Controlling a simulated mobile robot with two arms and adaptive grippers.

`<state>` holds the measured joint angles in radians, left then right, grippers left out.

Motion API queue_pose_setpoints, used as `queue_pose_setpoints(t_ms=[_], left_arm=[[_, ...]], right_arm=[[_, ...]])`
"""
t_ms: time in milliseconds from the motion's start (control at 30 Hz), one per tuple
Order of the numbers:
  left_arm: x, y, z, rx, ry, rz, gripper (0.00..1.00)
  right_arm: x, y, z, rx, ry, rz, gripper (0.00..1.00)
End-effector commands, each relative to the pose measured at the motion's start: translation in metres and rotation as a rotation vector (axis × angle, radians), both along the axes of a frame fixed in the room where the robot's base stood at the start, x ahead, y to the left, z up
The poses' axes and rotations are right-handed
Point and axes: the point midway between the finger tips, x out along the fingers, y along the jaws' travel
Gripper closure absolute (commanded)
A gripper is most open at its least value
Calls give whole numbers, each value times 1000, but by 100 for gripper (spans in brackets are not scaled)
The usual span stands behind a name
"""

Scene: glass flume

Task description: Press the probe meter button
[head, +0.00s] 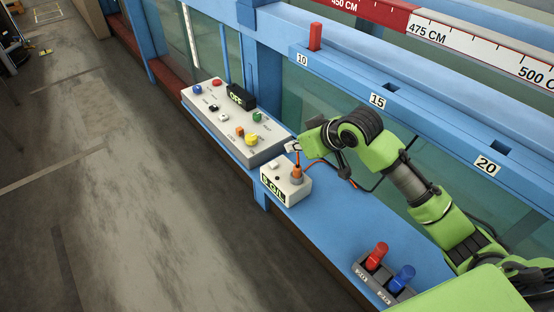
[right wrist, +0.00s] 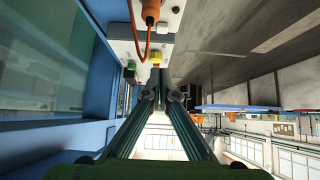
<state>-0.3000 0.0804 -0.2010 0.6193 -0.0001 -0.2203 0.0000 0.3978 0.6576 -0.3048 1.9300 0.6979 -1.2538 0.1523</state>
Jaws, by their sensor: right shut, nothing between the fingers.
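The probe meter (head: 293,190) is a small white box on the blue ledge, with a dark display on its front. A pale button (head: 273,165) sits on its top, beside an upright orange probe (head: 297,173) with an orange cable. My right gripper (head: 291,147) is shut and empty, close to the meter at its far side, apart from the button as far as I can tell. In the right wrist view the shut fingers (right wrist: 160,76) meet at the middle, and the orange probe (right wrist: 150,10) shows at the top edge. My left gripper is out of view.
A grey control panel (head: 207,100) with several coloured buttons and an "OFF" display stands left of the meter. A dark holder with a red (head: 377,256) and a blue (head: 402,278) handle stands at the lower right. The ledge between holder and meter is clear.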

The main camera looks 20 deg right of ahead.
Motion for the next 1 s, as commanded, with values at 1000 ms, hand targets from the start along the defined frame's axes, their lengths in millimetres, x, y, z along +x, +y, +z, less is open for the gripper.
queue_pose_setpoints(t_ms=[1000], left_arm=[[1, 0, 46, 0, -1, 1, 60]], right_arm=[[65, 24, -105, -1, 2, 0, 100]])
